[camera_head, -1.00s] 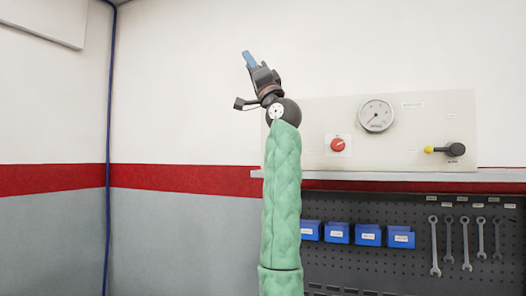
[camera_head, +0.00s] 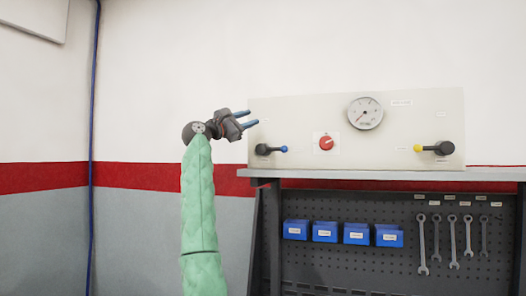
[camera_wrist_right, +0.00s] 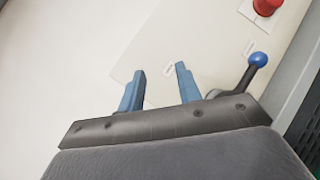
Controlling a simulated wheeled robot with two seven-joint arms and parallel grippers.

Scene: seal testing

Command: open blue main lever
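The blue main lever (camera_head: 271,149) is a black handle with a blue ball at its tip, at the lower left of the pale panel (camera_head: 300,115). In the head view it lies level, its ball pointing right. In the right wrist view the lever (camera_wrist_right: 252,70) shows to the right of the fingers. My right gripper (camera_head: 252,118) is open and empty, up and to the left of the lever and apart from it. Its two blue fingers (camera_wrist_right: 159,85) are spread in the wrist view. My left gripper is not in view.
Below the shelf (camera_head: 370,175), a pegboard holds blue bins (camera_head: 325,232) and several wrenches (camera_head: 453,242). Open wall lies left of the panel.

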